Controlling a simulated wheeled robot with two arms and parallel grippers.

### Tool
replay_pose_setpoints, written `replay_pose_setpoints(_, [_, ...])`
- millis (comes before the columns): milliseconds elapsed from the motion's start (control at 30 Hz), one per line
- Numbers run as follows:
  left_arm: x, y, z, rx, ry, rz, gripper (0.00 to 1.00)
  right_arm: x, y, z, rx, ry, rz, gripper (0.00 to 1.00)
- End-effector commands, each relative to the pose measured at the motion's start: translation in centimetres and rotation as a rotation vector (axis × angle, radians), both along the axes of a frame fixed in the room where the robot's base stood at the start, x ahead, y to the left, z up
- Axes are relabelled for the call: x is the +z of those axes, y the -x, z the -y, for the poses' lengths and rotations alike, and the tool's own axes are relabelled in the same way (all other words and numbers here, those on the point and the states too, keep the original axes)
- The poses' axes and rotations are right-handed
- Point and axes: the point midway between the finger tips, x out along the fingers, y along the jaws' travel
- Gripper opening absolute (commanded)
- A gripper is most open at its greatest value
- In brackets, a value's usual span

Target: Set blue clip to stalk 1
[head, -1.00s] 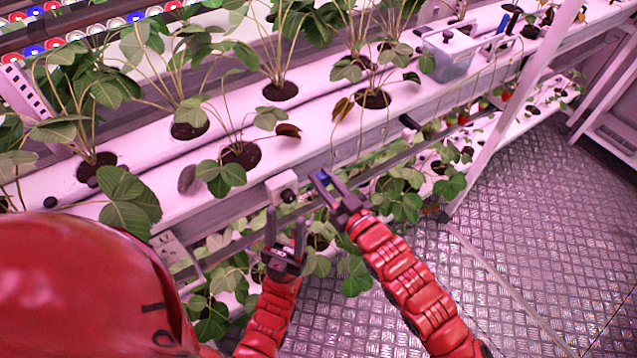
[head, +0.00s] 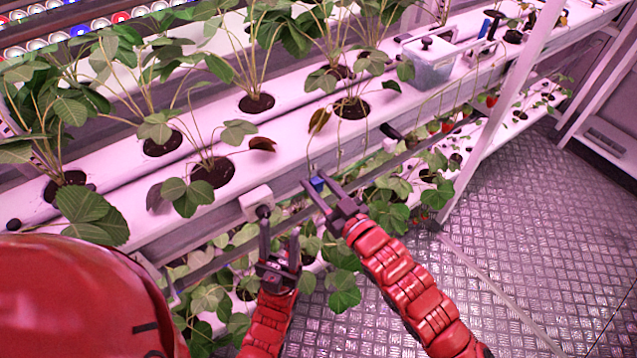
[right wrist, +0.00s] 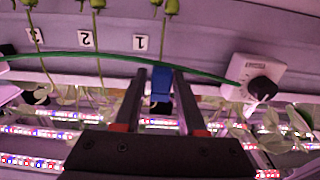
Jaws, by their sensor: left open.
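The blue clip (right wrist: 161,83) sits between the two finger tips of my right gripper (right wrist: 160,74) in the right wrist view, with a narrow gap on each side. The clip (head: 317,183) also shows at the right gripper (head: 320,186) in the head view. Stalk 1 (right wrist: 163,32) hangs by the label "1" (right wrist: 139,42) and runs to the green line (right wrist: 110,57), in line with the clip. I cannot tell whether the clip is closed around the stalk. My left gripper (head: 280,228) is open and empty, below the white box with the black knob (head: 257,200).
The white box with its knob (right wrist: 262,90) is right of the right gripper in the wrist view. Other stalks hang by label "2" (right wrist: 85,39) and label "3". Potted plants fill the white gutters. A clear lidded box (head: 430,65) stands farther along.

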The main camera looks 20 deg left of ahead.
Motion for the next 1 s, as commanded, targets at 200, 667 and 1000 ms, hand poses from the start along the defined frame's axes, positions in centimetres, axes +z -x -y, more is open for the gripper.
replay_pose_setpoints(200, [1.2, 0.0, 0.0, 0.000, 0.000, 0.000, 0.50, 0.3, 0.9, 1.3, -0.002, 0.002, 0.000, 0.40])
replay_pose_setpoints(667, [8.2, 0.0, 0.0, 0.000, 0.000, 0.000, 0.50, 0.6, 7.3, 9.3, -0.003, 0.006, -0.006, 0.40])
replay_pose_setpoints(1000, [10.9, 0.0, 0.0, 0.000, 0.000, 0.000, 0.50, 0.3, 10.5, 13.3, -0.001, 0.001, 0.000, 0.40])
